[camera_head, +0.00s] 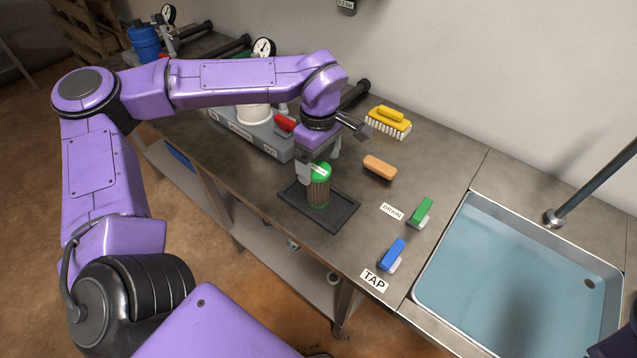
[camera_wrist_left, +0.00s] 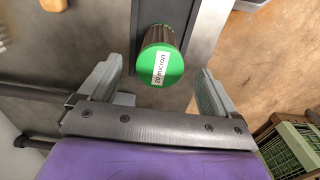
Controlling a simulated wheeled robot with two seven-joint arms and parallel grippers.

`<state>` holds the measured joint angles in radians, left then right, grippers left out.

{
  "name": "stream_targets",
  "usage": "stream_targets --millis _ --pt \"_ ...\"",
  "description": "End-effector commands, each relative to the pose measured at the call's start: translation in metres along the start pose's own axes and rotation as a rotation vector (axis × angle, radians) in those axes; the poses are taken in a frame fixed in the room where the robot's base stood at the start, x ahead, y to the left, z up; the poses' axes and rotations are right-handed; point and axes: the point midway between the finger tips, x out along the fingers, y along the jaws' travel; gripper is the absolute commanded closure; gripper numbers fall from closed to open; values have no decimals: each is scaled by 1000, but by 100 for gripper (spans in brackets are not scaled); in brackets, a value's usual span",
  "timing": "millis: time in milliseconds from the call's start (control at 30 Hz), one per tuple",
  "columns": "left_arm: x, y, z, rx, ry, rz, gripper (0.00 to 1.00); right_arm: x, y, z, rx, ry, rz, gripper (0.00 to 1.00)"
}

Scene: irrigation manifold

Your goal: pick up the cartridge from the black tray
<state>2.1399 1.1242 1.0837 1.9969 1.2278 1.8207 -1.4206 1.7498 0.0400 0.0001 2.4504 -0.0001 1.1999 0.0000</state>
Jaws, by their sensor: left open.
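The cartridge (camera_head: 319,193) stands upright on the black tray (camera_head: 340,219) in the head view. It has a green cap and a brown pleated body. In the left wrist view the cartridge's green cap (camera_wrist_left: 160,65) shows a "20 micron" label, and part of the tray (camera_wrist_left: 205,45) is behind it. My left gripper (camera_head: 312,172) is at the cartridge's top in the head view. In the left wrist view my left gripper (camera_wrist_left: 161,88) is open, with one finger on each side of the cap and a gap to each. My right gripper is not in view.
An orange-tan block (camera_head: 380,167) and a yellow brush (camera_head: 388,122) lie behind the tray. A green lever (camera_head: 421,212) by the DRAIN label and a blue lever (camera_head: 392,254) by TAP stand right of it, before the water-filled sink (camera_head: 520,280). A grey manifold (camera_head: 250,132) is at left.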

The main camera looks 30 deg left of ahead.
Motion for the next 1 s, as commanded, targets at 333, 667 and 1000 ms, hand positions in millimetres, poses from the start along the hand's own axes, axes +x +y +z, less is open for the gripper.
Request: stream_targets --millis 333,667,1000 --pt "45 -1 -4 -4 -1 0 8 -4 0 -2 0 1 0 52" --pt "45 -1 -4 -5 -1 0 67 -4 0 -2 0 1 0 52" --pt "41 0 -4 -6 0 2 73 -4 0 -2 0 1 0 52"
